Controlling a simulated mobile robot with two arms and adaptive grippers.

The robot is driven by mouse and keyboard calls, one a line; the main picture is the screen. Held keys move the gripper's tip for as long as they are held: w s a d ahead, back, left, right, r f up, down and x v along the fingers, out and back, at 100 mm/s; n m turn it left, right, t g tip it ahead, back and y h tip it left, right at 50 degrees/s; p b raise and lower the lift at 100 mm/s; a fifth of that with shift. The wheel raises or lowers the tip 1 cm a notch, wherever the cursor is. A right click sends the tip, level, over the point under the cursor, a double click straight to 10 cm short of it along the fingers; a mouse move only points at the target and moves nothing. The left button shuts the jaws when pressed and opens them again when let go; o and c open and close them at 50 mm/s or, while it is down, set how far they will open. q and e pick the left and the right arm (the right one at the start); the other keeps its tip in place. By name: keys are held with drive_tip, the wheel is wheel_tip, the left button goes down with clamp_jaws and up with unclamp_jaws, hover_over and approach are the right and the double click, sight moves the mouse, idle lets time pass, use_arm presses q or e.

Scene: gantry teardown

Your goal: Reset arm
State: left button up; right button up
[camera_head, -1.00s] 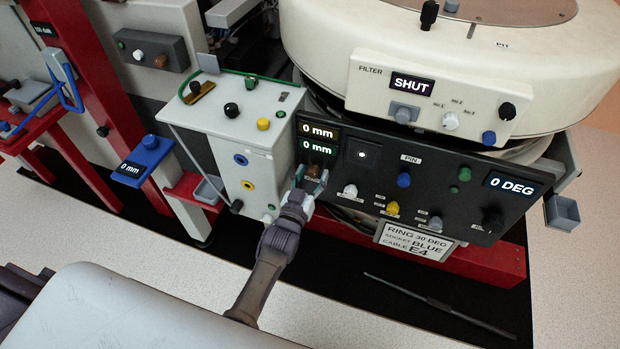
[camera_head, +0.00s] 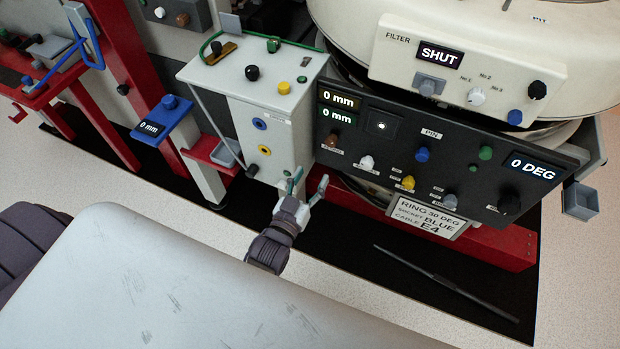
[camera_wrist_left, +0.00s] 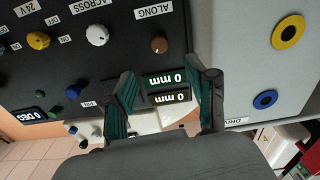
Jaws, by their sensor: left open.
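My left gripper (camera_head: 308,186) is open and empty, below the lower left corner of the black control panel (camera_head: 375,152) in the head view. The panel has a brown knob (camera_head: 331,139), a white knob (camera_head: 367,162), a yellow knob (camera_head: 408,182) and a blue knob (camera_head: 422,154). Displays on it read 0 mm, 0 mm and 0 DEG. In the left wrist view the open fingers (camera_wrist_left: 165,80) stand apart before the panel, with the brown knob (camera_wrist_left: 159,45) beyond them and touching neither. My right gripper is not in view.
A grey-white box (camera_head: 283,128) with blue and yellow sockets stands left of the panel. The cream filter unit (camera_head: 467,70) above reads SHUT. A label plate (camera_head: 428,217) hangs below the panel. A dark rod (camera_head: 445,283) lies on the black mat. A blue bracket (camera_head: 168,118) juts out at left.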

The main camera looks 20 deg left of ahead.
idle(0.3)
